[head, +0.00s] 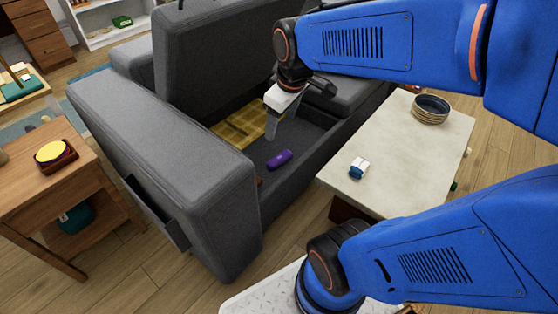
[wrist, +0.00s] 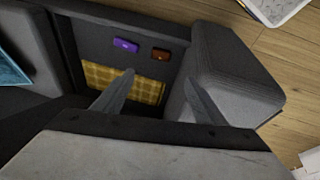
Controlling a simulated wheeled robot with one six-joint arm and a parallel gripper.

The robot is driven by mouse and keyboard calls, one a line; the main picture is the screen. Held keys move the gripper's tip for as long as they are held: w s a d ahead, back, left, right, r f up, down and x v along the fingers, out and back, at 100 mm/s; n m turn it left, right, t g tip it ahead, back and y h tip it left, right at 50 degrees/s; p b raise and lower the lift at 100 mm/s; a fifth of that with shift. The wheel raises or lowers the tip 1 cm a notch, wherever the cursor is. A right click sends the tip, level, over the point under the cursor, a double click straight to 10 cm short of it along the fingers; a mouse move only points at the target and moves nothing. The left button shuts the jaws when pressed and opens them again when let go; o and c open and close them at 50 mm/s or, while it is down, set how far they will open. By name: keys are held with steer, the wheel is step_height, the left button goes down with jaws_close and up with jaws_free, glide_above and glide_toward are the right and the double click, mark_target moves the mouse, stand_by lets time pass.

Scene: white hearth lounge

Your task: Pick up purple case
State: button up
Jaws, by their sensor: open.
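The purple case (head: 280,159) lies flat on the dark floor of the open storage space in the grey sofa (head: 205,190). It also shows in the wrist view (wrist: 126,45), beyond my fingertips. My gripper (head: 270,130) is open and empty, pointing down above the storage space. In the wrist view its two fingers (wrist: 159,76) are spread apart, and the purple case lies beyond the left finger. The gripper does not appear to touch the case.
A red-brown case (wrist: 160,54) lies beside the purple one. A yellow plaid cloth (head: 240,122) lies in the same space. The sofa's thick arm and walls surround it. A pale table (head: 400,170) with stacked bowls (head: 431,108) and a blue-and-white item (head: 359,167) stands right.

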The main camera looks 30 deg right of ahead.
steer(key=w+d+f+n+g, duration=0.1)
steer(key=w+d+f+n, duration=0.1)
steer(key=w, duration=0.4)
steer(key=w+d+f+n, duration=0.2)
steer(key=w+f+n, duration=0.1)
steer(key=w, duration=0.2)
steer(key=n+g, duration=0.3)
steer(key=n, duration=0.8)
glide_above(280, 157)
step_height(280, 157, down, 27)
steer(key=f, duration=1.2)
steer(key=shift+w+d, duration=0.1)
steer(key=shift+w, duration=0.2)
steer(key=shift+s+f, duration=0.15)
steer(key=shift+f, duration=1.2)
steer(key=shift+s+f, duration=0.1)
steer(key=shift+f, duration=1.25)
steer(key=c, duration=1.2)
